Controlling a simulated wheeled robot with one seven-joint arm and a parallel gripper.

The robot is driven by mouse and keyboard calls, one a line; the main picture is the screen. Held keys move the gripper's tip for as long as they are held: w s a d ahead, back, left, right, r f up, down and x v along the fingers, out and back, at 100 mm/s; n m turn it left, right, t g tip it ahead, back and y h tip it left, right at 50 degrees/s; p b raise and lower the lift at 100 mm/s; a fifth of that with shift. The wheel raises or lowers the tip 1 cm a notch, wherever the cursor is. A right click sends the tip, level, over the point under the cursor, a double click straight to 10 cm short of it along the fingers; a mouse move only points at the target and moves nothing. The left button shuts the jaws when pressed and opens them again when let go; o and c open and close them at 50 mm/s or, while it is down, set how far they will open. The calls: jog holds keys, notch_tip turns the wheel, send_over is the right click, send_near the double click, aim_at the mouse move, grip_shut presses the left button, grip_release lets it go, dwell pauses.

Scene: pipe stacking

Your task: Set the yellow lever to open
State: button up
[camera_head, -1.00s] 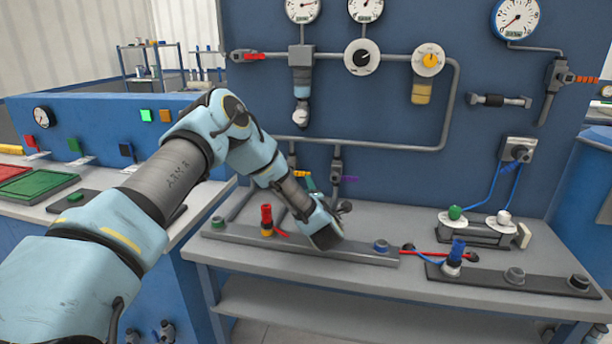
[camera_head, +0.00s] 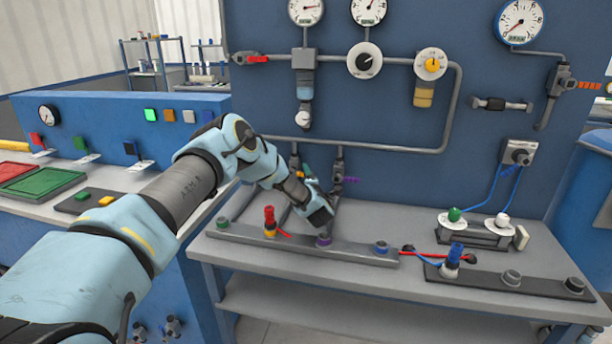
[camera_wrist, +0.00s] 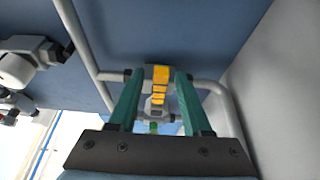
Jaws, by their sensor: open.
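The yellow lever (camera_wrist: 160,78) sits on a grey valve in a pipe on the blue panel, in the middle of the wrist view. My gripper (camera_wrist: 157,76) is open, with one teal finger on each side of the lever. I cannot tell whether either finger touches it. In the head view my gripper (camera_head: 308,171) is small and close to the lower pipes, and my wrist largely hides the lever there.
A purple-handled valve (camera_head: 349,180) stands just right of my gripper. A grey strip (camera_head: 345,254) with a red-topped plug (camera_head: 269,217) lies on the bench below. Grey pipes (camera_wrist: 87,40) run around the lever, and a pale surface (camera_wrist: 268,90) closes off the right.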

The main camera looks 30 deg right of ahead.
grip_shut()
dwell(1.3)
